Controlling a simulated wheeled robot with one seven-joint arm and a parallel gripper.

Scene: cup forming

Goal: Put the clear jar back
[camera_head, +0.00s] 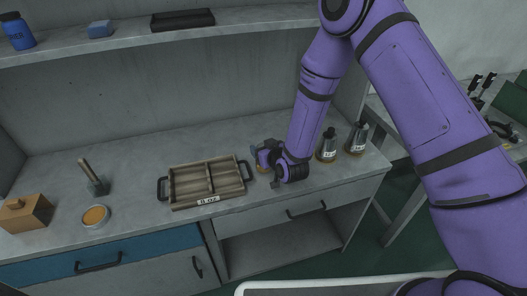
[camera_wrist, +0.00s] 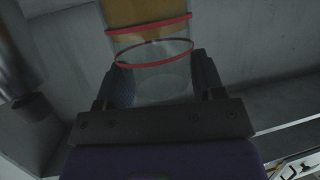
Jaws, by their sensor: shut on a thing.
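The clear jar (camera_wrist: 160,82) is see-through with red bands and sits between my fingers in the wrist view. An orange-brown area shows at its far end; I cannot tell whether it is inside the jar or behind it. My gripper (camera_wrist: 162,85) is shut on the jar. In the head view my gripper (camera_head: 270,163) is low at the counter, just right of the divided tray (camera_head: 190,203). There the jar (camera_head: 262,156) is mostly hidden by my gripper, and I cannot tell whether it touches the counter.
Two dark-topped bottles (camera_head: 327,150) (camera_head: 357,138) stand close to the right of my gripper. A dish of orange stuff (camera_head: 95,216), a pot with a stick (camera_head: 98,186) and a brown box (camera_head: 27,213) stand at the left. A shelf (camera_head: 230,37) overhangs the counter's back.

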